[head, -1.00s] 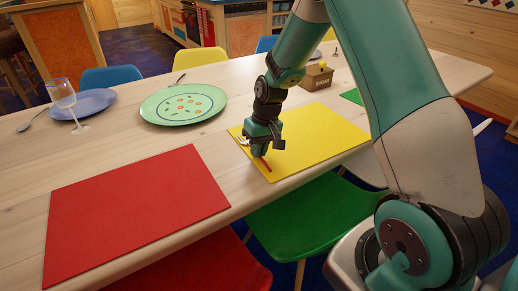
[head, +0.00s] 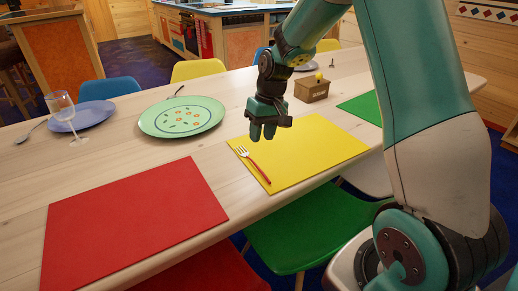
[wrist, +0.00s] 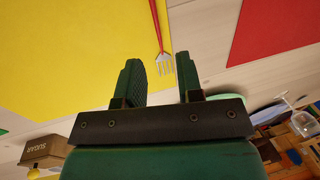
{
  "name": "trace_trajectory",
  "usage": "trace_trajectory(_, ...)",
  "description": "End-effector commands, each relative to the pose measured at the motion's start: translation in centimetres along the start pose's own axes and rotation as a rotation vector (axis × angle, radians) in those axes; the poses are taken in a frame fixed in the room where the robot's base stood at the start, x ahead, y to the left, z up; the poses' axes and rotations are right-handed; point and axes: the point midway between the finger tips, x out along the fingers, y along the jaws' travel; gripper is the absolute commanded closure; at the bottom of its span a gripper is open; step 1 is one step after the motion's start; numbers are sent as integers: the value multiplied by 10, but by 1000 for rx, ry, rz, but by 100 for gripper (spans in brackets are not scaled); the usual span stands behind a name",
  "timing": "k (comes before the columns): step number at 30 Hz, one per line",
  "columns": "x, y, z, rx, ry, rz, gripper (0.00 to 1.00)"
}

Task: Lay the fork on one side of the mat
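The fork (head: 256,167), with pale tines and a red handle, lies along the left edge of the yellow mat (head: 310,142), tines toward the far side. It also shows in the wrist view (wrist: 163,42), lying at the mat's edge; whether all of it is on the mat is hard to tell. My gripper (head: 263,134) is above the far left corner of the mat, clear of the fork. Its two fingers stand apart and empty in the wrist view (wrist: 160,80).
A red mat (head: 135,220) lies to the left, and part of a green mat (head: 362,108) to the right. A green plate (head: 182,132), blue plate (head: 100,115), glass (head: 64,110) and spoon (head: 30,133) stand farther back. A sugar box (head: 311,89) stands behind the yellow mat.

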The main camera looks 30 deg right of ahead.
Motion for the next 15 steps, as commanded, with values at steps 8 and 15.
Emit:
trace_trajectory(8,-33,-12,5,-25,3,-4,66)
trace_trajectory(15,-75,-127,94,-297,27,-61,66)
